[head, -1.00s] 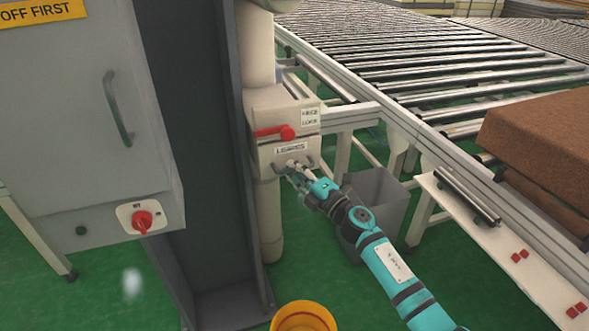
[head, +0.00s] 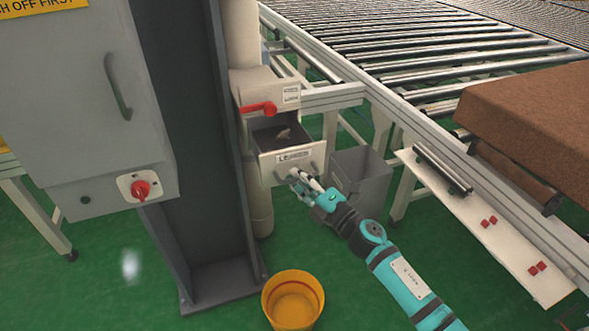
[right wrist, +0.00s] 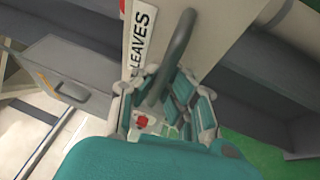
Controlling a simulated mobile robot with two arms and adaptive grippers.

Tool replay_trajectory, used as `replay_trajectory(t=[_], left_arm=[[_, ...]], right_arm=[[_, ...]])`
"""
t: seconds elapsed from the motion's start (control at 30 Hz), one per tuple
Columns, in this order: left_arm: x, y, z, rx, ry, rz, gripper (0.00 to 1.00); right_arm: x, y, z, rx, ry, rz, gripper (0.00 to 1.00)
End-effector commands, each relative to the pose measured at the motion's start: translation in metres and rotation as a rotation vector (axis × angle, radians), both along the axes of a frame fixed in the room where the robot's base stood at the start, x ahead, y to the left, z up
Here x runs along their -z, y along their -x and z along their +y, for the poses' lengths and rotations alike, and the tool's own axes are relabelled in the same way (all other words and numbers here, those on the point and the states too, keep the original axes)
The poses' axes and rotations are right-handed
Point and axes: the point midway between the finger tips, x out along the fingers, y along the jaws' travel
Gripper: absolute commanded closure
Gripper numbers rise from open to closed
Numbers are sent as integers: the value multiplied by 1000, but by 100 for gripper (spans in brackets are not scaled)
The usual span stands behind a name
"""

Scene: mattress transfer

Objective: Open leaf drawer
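The leaf drawer (head: 293,163) is a light box with a LEAVES label, in the middle of the head view, pulled out from its housing (head: 268,88). Its dark inside shows, with something small and pale in it. My right gripper (head: 303,180) is at the drawer's front. In the right wrist view the drawer's front (right wrist: 185,30) and its grey bar handle (right wrist: 172,58) show, and the right gripper (right wrist: 165,98) has its fingers on both sides of the handle, closed around it. My left gripper is not in view.
A yellow bucket (head: 293,300) stands on the green floor below the drawer. A grey bin (head: 362,180) stands right of it. A dark steel column (head: 185,150) and a grey cabinet (head: 85,110) are at the left. A roller conveyor (head: 400,60) runs behind.

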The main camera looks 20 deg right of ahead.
Motion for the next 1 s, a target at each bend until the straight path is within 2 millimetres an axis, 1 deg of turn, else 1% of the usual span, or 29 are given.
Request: replay_trajectory(t=[0.2, 0.6, 0.63, 0.83, 0.87, 1.0], left_arm=[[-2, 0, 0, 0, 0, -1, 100], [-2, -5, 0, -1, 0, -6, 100], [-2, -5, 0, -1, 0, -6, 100], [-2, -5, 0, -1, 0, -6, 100], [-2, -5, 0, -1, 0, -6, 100], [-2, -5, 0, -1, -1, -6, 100]], right_arm=[[-1, 8, -1, 1, -5, -1, 100], [-2, 9, -1, 1, -5, -1, 100], [-2, 9, -1, 1, -5, -1, 94], [-1, 9, -1, 0, -3, -2, 68], [-1, 9, -1, 1, -3, -1, 66], [-1, 9, -1, 0, -2, -1, 66]])
